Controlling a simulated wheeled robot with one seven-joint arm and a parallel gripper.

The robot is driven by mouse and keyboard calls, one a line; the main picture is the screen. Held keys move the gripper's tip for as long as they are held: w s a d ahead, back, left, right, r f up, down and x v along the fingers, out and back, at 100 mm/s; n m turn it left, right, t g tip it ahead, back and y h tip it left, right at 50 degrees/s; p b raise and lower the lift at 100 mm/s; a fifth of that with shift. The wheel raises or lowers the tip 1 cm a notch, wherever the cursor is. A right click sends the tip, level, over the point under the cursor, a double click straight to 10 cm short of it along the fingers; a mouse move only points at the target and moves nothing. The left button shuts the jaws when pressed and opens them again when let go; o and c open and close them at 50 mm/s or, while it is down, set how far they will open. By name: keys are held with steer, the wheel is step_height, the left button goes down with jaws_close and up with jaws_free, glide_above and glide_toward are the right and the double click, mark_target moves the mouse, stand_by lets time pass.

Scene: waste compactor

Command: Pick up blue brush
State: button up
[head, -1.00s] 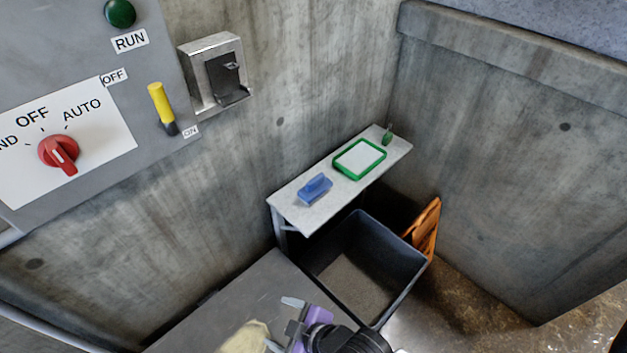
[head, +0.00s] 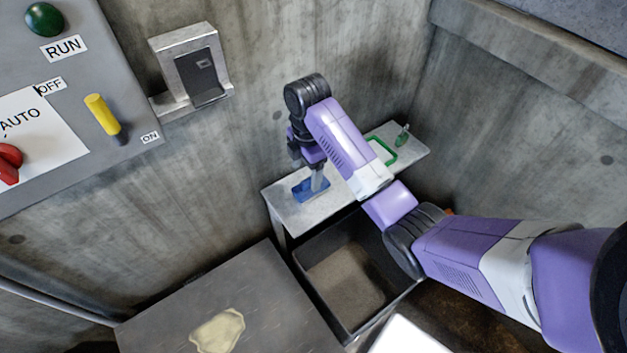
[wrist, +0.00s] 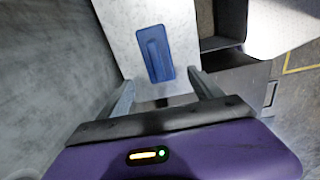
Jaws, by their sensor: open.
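The blue brush (head: 309,190) lies on the pale shelf (head: 287,210) against the concrete wall. In the wrist view the blue brush (wrist: 155,54) lies ahead of the fingertips, roughly centred between them, with its long side pointing away from me. My gripper (head: 318,180) points down over the brush end of the shelf. In the wrist view my gripper (wrist: 164,84) has its two fingers spread apart with nothing between them. In the head view my gripper and wrist hide part of the brush.
A green-framed board (head: 383,152) and a small green item (head: 403,135) are farther along the shelf, the board partly behind my arm. A dark open bin (head: 311,290) stands below. A grey control panel (head: 75,110) and a metal holder (head: 190,68) are on the left.

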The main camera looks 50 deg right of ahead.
mark_target(302, 193)
steer(key=shift+s+d+r, duration=0.1)
steer(key=shift+d+r, duration=0.3)
steer(key=shift+d, duration=0.4)
step_height(302, 193, down, 8)
steer(key=shift+d+r, duration=0.1)
steer(key=shift+r, duration=0.1)
steer(key=c, duration=1.6)
steer(key=shift+r, duration=0.1)
